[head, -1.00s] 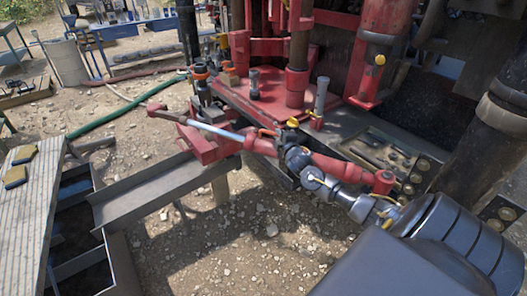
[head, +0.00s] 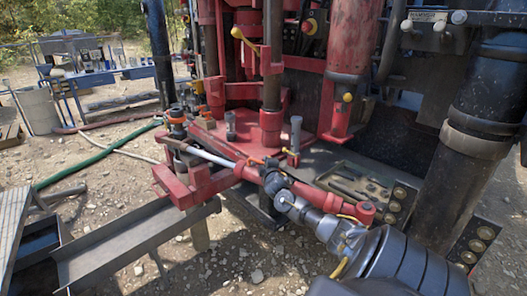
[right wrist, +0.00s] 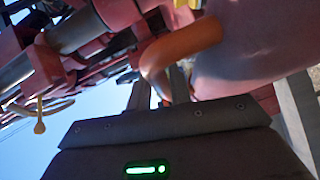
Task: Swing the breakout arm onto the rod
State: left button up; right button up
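The breakout arm (head: 320,197) looks to be the long red cylinder with a bright silver shaft (head: 210,157), lying low across the front of the rig. Its left tip is mostly hidden behind red steelwork. A dark upright rod (head: 272,75) stands behind it in a red holder (head: 271,125), apart from the arm. My right gripper (head: 266,168) is at the arm's middle, by a thin orange piece. In the right wrist view, a thick orange handle (right wrist: 185,45) reaches down to the gripper (right wrist: 160,95). Its fingertips are unclear. My left gripper is out of view.
A red deck (head: 218,132) carries grey upright pins and an orange-topped fitting (head: 178,122). A thick black pipe (head: 480,110) stands at right. A yellow-knobbed lever (head: 242,38) is near the rod. A grey trough (head: 130,243) and gravel lie at front left.

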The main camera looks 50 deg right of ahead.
jog(key=o, duration=0.3)
jog(key=shift+d+f, duration=0.1)
jog(key=shift+d, duration=0.2)
jog(key=shift+o, duration=0.2)
jog(key=shift+a, duration=0.25)
jog(key=shift+s+a, duration=0.15)
jog(key=v, duration=1)
jog(key=shift+s, duration=0.15)
